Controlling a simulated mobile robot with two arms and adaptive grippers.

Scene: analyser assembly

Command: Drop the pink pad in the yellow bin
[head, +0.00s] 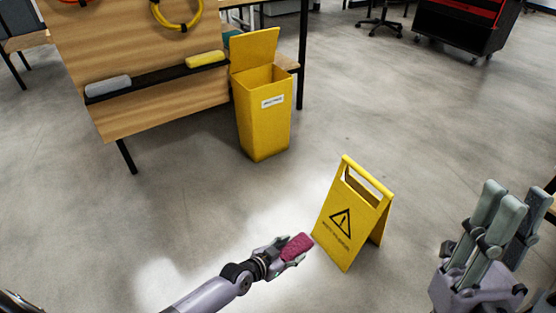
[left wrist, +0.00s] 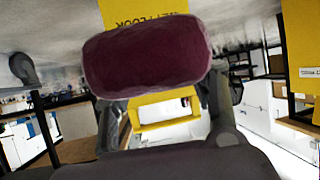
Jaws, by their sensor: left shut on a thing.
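The pink pad (head: 297,246) is held in my left gripper (head: 283,251), above the floor at the lower middle of the head view. In the left wrist view the pad (left wrist: 146,56) fills the upper middle, across the fingers. The yellow bin (head: 263,115) stands on the floor further back, its lid raised and its top open. My left gripper is well in front of the bin, apart from it. My right gripper (head: 505,220) is at the right edge of the head view, its fingers pointing up; I see nothing in it, and its finger gap is unclear.
A yellow warning sign (head: 350,215) stands just right of my left gripper. A wooden panel (head: 150,60) left of the bin has a black ledge (head: 155,75) bearing a grey pad (head: 108,86) and a yellow pad (head: 205,59). Floor between gripper and bin is clear.

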